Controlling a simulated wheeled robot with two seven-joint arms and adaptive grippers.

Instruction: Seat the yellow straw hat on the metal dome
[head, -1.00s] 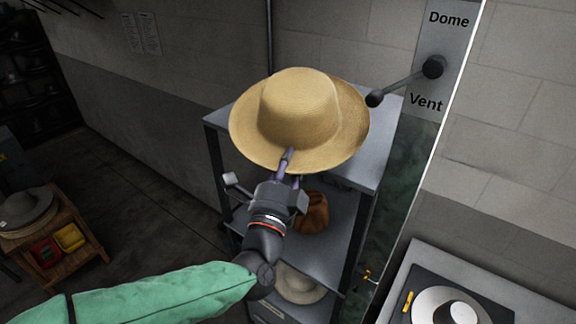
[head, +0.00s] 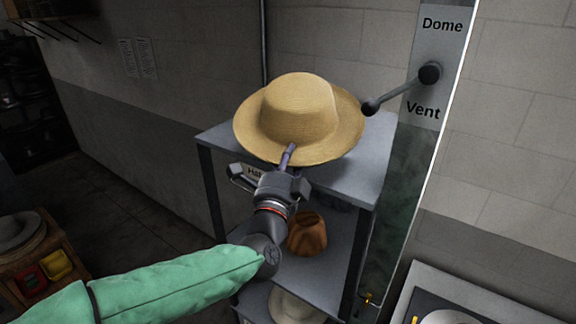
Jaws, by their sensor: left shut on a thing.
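The yellow straw hat (head: 300,112) is in the middle of the head view, crown up, over the top of a grey shelf unit. I cannot tell clearly whether it still touches the shelf. My left gripper (head: 288,153) is shut on the near edge of its brim, with the arm coming from the lower left. At the bottom right edge a pale round piece (head: 450,317) on a dark plate is mostly cut off; I cannot tell whether it is the metal dome. My right gripper is not in view.
The shelf unit (head: 368,182) holds a brown hat-like piece (head: 307,234) and a pale hat (head: 292,306) below. A lever (head: 430,72) between the labels "Dome" and "Vent" sticks out close to the brim's right side. A wooden stand (head: 62,288) is at the left.

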